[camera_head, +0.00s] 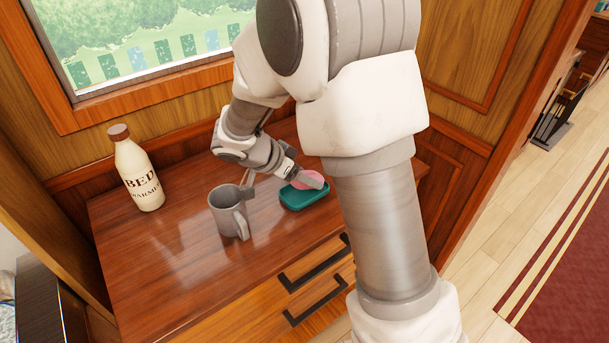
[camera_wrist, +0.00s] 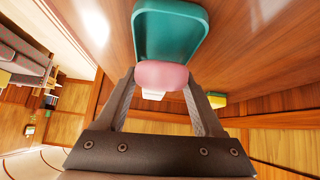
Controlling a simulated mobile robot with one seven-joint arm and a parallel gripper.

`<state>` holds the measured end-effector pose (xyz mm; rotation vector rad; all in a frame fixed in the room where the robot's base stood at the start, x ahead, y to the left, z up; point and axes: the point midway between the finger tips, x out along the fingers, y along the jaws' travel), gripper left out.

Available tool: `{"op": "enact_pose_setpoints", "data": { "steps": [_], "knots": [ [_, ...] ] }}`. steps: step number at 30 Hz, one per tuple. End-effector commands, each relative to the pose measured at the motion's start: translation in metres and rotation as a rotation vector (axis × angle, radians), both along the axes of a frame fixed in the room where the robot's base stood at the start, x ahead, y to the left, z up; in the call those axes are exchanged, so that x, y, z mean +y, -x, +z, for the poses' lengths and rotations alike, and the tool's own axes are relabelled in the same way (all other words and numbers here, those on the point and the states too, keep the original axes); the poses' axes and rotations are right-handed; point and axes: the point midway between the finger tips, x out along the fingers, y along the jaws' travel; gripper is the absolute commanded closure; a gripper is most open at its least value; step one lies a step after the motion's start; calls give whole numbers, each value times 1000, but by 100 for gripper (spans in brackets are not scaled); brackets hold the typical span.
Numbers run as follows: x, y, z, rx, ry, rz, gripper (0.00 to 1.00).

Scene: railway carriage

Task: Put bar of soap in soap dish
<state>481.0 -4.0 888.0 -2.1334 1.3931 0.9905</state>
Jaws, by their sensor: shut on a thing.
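The pink bar of soap (camera_head: 300,177) is at the teal soap dish (camera_head: 305,201) on the wooden cabinet top. My gripper (camera_head: 308,178) is shut on the soap, partly covering it in the head view. In the wrist view the soap (camera_wrist: 162,74) sits between the two fingertips of my gripper (camera_wrist: 160,80), with a small white patch below it. The soap overlaps the near end of the dish (camera_wrist: 143,35) in that view. I cannot tell whether the soap touches the dish floor or hangs just above it.
A grey mug (camera_head: 226,213) stands left of the dish, close to my gripper. A cream bottle (camera_head: 139,175) with a brown cap stands further left. A yellow and green block (camera_wrist: 217,100) shows in the wrist view. The front left of the cabinet top is clear.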

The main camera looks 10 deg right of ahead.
Motion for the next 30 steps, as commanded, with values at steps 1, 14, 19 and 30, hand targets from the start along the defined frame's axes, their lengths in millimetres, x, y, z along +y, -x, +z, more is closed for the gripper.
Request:
{"op": "enact_pose_setpoints", "data": {
  "steps": [1,14,19,30],
  "knots": [
    [0,0,-1,-1,0,-1,90],
    [0,0,-1,0,0,0,22],
    [0,0,-1,0,0,0,0],
    [10,3,11,-3,-1,3,0]
  ]
}}
